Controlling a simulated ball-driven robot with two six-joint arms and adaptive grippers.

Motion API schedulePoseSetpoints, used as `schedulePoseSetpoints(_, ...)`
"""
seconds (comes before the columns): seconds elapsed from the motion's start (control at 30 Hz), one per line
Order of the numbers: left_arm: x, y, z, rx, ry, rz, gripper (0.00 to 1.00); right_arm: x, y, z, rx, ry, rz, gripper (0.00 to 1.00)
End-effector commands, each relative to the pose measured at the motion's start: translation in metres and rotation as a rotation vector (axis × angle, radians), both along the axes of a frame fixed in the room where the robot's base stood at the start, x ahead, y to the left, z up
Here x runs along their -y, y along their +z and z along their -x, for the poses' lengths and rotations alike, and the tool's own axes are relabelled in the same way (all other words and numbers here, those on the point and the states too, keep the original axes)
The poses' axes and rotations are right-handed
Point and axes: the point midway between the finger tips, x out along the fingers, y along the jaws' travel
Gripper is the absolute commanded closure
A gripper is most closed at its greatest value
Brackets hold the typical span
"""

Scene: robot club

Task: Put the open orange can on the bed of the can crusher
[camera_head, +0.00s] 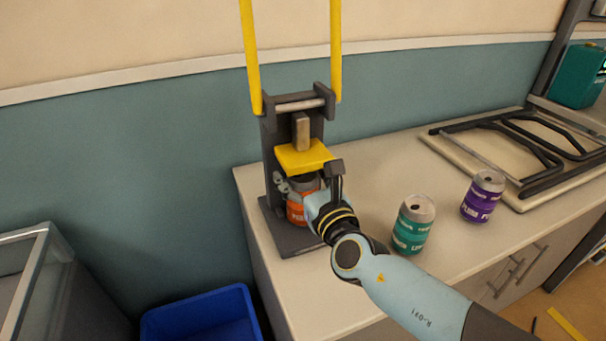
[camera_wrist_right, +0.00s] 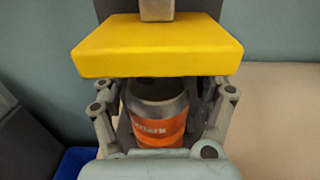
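The orange can (camera_head: 296,209) is upright inside the can crusher, over its dark bed (camera_head: 292,241) and below the yellow press plate (camera_head: 303,156). Its underside is hard to see. The wrist view shows the can (camera_wrist_right: 158,128) with a silver shoulder and dark top, partly under the plate. My right gripper (camera_head: 300,197) reaches in from the front right with one finger on each side of the can. In the wrist view the right gripper (camera_wrist_right: 163,125) looks open, with a gap at the can's right side. My left gripper is not in view.
A teal can (camera_head: 413,226) and a purple can (camera_head: 483,196) stand on the counter (camera_head: 371,179) right of the crusher. A folded dark frame (camera_head: 530,140) lies farther right. A blue bin (camera_head: 203,315) is below on the left. Yellow lever arms (camera_head: 250,60) rise above the crusher.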

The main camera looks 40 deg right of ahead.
Motion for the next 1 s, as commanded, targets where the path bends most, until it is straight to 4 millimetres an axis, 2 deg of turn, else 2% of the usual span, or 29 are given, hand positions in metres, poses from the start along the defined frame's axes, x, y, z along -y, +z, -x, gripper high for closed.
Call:
schedulePoseSetpoints(0.3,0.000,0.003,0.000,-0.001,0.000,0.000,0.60,0.000,0.003,0.000,0.000,0.000,0.000,0.22)
schedulePoseSetpoints(0.37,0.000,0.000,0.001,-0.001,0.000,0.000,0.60,-0.002,0.000,0.007,-0.001,0.000,0.000,0.22)
schedulePoseSetpoints(0.8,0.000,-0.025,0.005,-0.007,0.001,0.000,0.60,-0.022,-0.001,0.096,-0.003,-0.001,-0.001,0.22)
schedulePoseSetpoints(1.0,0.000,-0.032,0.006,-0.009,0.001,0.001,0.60,-0.027,0.002,0.115,-0.001,-0.001,-0.001,0.22)
